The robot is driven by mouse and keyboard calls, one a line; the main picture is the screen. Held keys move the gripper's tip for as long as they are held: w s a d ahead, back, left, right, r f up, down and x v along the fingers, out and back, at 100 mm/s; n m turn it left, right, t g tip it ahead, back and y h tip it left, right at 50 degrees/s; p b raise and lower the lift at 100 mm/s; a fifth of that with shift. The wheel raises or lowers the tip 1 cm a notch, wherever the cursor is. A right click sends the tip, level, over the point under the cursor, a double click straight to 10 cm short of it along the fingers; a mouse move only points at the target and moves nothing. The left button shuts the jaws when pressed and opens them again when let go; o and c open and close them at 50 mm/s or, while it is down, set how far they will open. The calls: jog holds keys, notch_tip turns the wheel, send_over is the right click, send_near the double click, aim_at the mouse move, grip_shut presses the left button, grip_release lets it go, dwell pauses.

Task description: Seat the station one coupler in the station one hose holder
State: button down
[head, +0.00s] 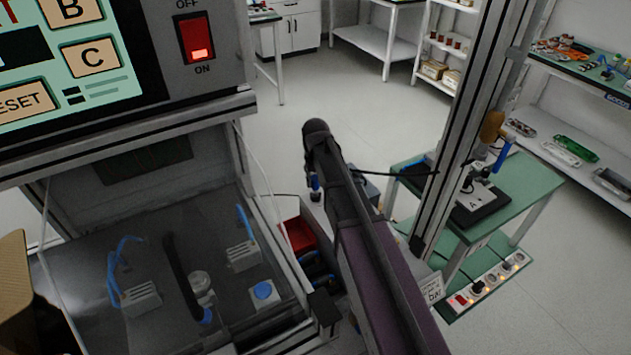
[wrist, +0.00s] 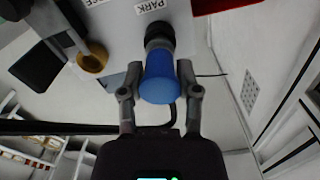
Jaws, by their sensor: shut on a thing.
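The blue coupler (wrist: 160,80) sits between the two fingers of my gripper (wrist: 158,88) in the wrist view, and the fingers are shut on it. Its far end meets a round black fitting (wrist: 160,37) below a PARK label; I cannot tell whether it is seated in it or only in line with it. A dark hose (wrist: 172,112) shows behind the coupler, near the palm. In the head view a small blue part (head: 315,182) shows at the end of my arm, and my gripper is mostly hidden there. I cannot tell for certain which part is the station one hose holder.
In the wrist view, a brass-coloured cup (wrist: 92,62) stands left of the coupler and a red bin edge (wrist: 222,4) is at upper right. In the head view, a clear-sided enclosure with blue hoses (head: 115,275) is left, a metal post (head: 470,110) right. Open floor lies beyond.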

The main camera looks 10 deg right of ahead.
jog(key=shift+f+b, duration=0.55)
jog(key=shift+f, duration=0.05)
dwell(0.8)
jog(key=shift+c, duration=1.2)
grip_release()
jog(key=shift+r, duration=0.15)
notch_tip(320, 180, up, 9)
jog(key=p, duration=0.9)
jog(key=w+d, duration=0.3)
jog(key=d, duration=0.5)
jog(key=shift+w+d+r+p, duration=0.25)
jog(key=shift+w+r+p, duration=0.05)
jog(key=shift+p, duration=0.1)
jog(key=s+r+m+p, duration=0.1)
jog(key=s+m, duration=0.1)
jog(key=s, duration=2.1)
jog(key=shift+s+r, duration=0.15)
jog(key=shift+a, duration=0.1)
